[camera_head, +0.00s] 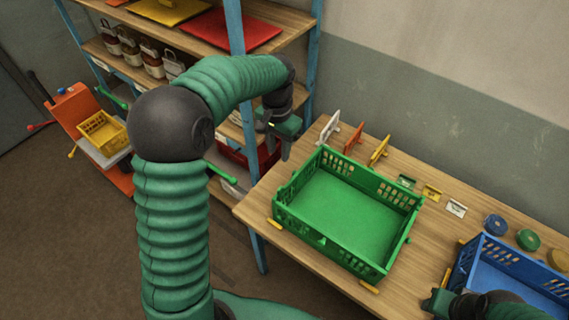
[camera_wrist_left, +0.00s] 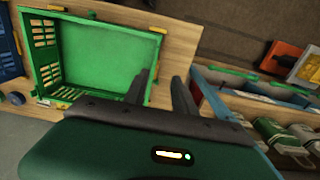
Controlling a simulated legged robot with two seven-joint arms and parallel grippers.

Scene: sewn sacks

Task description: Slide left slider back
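I cannot tell which part is the left slider. Small yellow blocks lie around the green crate (camera_head: 345,262): one at its left corner (camera_head: 273,223) and one at its front corner (camera_head: 369,287). Upright white (camera_head: 328,128), orange (camera_head: 354,139) and yellow (camera_head: 379,150) pieces stand behind the crate. My left gripper (camera_head: 279,150) hangs near the table's left end, left of the white piece, fingers down. In the left wrist view its two fingers (camera_wrist_left: 161,90) are apart with nothing between them. My right gripper (camera_head: 437,302) is at the bottom right near the blue crate; its fingers are unclear.
The wooden table (camera_head: 420,262) also bears a blue crate (camera_head: 508,272), small coloured tags and round lids (camera_head: 495,224). A blue-posted shelf (camera_head: 291,45) with jars (camera_head: 151,58) stands left of the table. An orange cart (camera_head: 73,108) with a yellow basket stands farther left.

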